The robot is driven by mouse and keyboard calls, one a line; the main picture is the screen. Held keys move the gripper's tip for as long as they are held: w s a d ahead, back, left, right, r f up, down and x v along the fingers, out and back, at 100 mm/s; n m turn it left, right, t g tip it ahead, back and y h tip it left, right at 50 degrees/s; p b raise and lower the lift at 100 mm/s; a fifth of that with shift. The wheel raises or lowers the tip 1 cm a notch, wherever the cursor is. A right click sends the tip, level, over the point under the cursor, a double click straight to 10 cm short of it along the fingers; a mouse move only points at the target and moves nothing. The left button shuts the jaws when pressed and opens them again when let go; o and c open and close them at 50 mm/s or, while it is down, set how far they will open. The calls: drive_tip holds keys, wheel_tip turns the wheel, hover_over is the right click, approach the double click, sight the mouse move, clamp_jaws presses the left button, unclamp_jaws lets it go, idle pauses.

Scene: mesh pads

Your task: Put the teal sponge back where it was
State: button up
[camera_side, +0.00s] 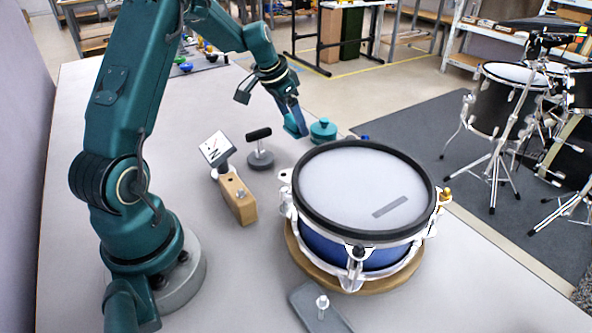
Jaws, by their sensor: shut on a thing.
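My gripper (299,128) is at the far side of the table, just behind the drum, pointing down. It is shut on a small teal piece, which I take to be the teal sponge (290,124); the fingers hide part of it. The sponge is low over the table or touching it; I cannot tell which. A round teal pot or lidded item (323,131) with a knob stands just right of the gripper.
A blue snare drum (365,190) with a pale head and grey strip sits on a wooden base. Left of it are a black-handled tool on a round stand (260,155), a wooden block (238,198) and a tilted display (216,149). A grey plate (318,307) lies in front.

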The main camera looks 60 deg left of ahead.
sight(290, 130)
drive_tip(key=shift+f, duration=2.35)
drive_tip(key=shift+f, duration=0.2)
drive_tip(key=o, duration=1.4)
drive_tip(key=shift+r, duration=0.1)
